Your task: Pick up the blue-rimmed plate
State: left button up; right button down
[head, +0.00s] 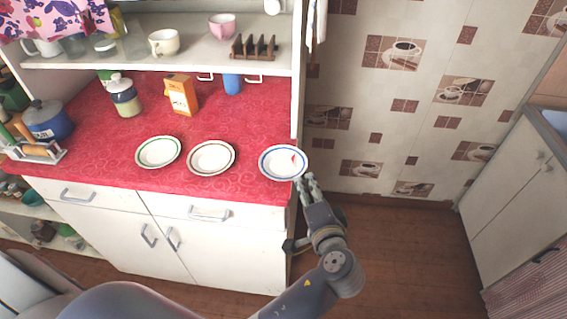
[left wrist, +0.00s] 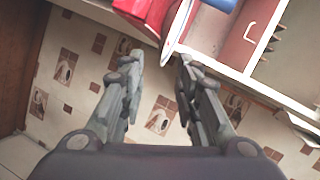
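My left gripper (head: 308,180) is just off the plate's lower right edge, beside the counter's right end. In the left wrist view, my left gripper (left wrist: 161,58) has its fingers apart. A tilted edge of the plate (left wrist: 178,26) shows ahead, around the gap between the fingertips; I cannot tell whether it touches them. My right gripper is in neither view.
A brown-rimmed plate (head: 211,157) and a green-rimmed plate (head: 158,152) lie to the left. An orange box (head: 181,95), a jar (head: 124,95) and a blue cup (head: 232,84) stand behind. A shelf (head: 150,62) overhangs the counter's back. The floor right of the counter is clear.

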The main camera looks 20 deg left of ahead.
aim_at(302, 174)
pick_arm(q)
jog(key=shift+x, duration=0.95)
jog(key=p+x, duration=0.2)
jog(key=x, duration=0.2)
jog(key=shift+w+a, duration=0.2)
jog(key=shift+w, duration=0.1)
jog(key=shift+w+a+f, duration=0.1)
jog(key=shift+w+f, duration=0.1)
jog(key=shift+c, duration=0.8)
grip_shut()
